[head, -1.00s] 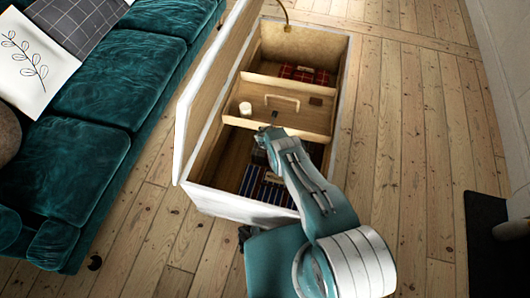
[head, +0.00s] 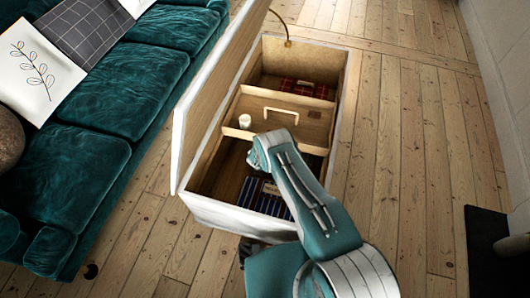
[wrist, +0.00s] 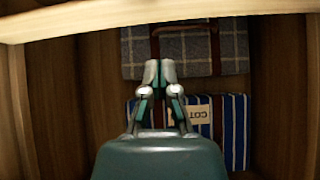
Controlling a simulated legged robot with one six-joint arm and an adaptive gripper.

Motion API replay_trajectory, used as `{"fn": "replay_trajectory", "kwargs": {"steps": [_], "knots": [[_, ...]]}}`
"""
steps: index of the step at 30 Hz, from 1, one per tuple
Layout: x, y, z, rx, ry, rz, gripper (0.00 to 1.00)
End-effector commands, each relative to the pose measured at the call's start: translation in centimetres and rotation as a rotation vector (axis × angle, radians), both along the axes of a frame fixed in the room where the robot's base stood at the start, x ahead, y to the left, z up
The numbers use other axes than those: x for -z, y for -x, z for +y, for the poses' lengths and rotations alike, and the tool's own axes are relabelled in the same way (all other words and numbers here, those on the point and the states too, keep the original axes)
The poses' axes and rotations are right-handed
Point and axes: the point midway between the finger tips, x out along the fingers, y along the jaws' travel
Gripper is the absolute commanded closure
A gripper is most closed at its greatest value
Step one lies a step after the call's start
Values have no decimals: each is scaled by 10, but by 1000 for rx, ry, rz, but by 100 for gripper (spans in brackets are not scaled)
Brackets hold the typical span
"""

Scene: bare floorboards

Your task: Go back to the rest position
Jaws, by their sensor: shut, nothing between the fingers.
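My gripper (wrist: 160,72) is shut and empty in the wrist view. It points down into the near compartment of an open wooden chest (head: 232,212). How high the fingers are above the cloths is hard to tell. In the head view my arm reaches over the chest's near side, and its wrist hides the fingers.
The chest lid (head: 215,95) stands open on the left, beside a teal sofa (head: 95,160). A wooden tray with a handle (head: 281,111) and a small white cup-like object (head: 244,121) lies across the chest. A red checked cloth (head: 300,87) is behind.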

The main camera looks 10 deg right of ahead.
Motion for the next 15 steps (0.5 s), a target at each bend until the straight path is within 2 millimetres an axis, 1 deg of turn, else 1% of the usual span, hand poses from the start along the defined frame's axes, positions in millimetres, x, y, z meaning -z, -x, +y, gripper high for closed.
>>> {"fn": "replay_trajectory", "kwargs": {"steps": [10,15], "knots": [[-28,25,14,-3,3,0,100],[-36,32,16,0,3,-1,100]]}}
